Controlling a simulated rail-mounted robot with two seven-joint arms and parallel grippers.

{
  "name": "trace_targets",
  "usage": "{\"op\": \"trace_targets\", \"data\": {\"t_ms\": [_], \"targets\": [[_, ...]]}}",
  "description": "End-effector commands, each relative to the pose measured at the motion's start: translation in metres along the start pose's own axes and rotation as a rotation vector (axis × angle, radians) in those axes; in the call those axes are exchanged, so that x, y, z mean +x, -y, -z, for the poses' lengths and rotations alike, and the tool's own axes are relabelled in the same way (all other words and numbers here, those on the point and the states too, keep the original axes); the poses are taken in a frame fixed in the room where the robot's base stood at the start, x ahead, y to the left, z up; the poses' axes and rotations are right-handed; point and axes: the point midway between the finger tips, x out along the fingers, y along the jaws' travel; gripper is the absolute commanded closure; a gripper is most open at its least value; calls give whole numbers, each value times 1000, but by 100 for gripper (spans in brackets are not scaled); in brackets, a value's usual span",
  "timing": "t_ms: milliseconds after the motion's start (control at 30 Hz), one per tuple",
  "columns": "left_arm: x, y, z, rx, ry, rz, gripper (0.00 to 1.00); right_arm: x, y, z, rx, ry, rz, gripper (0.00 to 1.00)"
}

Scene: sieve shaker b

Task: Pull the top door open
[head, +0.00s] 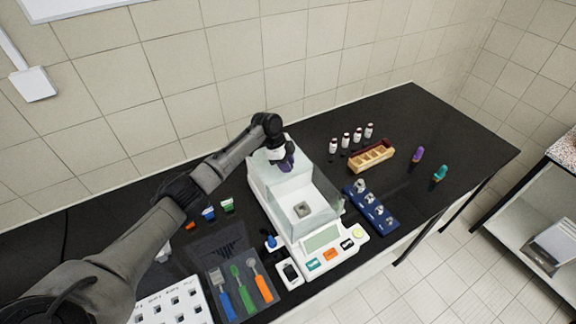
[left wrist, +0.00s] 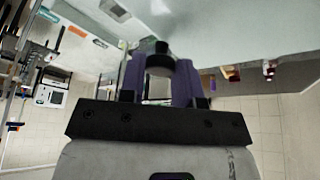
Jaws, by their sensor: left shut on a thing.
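A white balance (head: 293,232) with a clear glass weighing chamber (head: 318,197) stands on the black bench. A small grey block (head: 302,209) shows inside the chamber. The clear top door (head: 300,180) is hard to make out, and I cannot tell how far open it is. My left gripper (head: 286,161) is at the back of the chamber top, its purple fingers pointing down. In the left wrist view my left gripper (left wrist: 160,75) is shut on a small dark knob (left wrist: 160,48) between its fingers. My right gripper is not in view.
A wooden rack (head: 372,157), several small bottles (head: 346,139) and a blue weight holder (head: 371,208) stand right of the balance. A tool tray (head: 238,281) and a white holed rack (head: 172,304) are at front left. The tiled wall (head: 200,80) is close behind.

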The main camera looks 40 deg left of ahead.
Motion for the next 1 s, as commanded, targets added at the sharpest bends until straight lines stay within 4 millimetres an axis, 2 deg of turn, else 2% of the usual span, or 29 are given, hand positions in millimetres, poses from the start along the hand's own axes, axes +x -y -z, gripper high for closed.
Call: {"op": "trace_targets", "data": {"t_ms": [67, 100, 367, 600, 733, 1000], "targets": [[0, 0, 0, 0, 1, 0, 100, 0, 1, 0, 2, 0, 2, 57], [0, 0, 0, 1, 1, 0, 67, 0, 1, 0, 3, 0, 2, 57], [0, 0, 0, 0, 1, 0, 43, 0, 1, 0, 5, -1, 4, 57], [0, 0, 0, 0, 0, 0, 43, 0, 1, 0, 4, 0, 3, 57], [-9, 0, 0, 1, 0, 0, 43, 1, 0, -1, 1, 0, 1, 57], [-58, 0, 0, 2, 1, 4, 43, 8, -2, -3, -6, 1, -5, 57]]}}
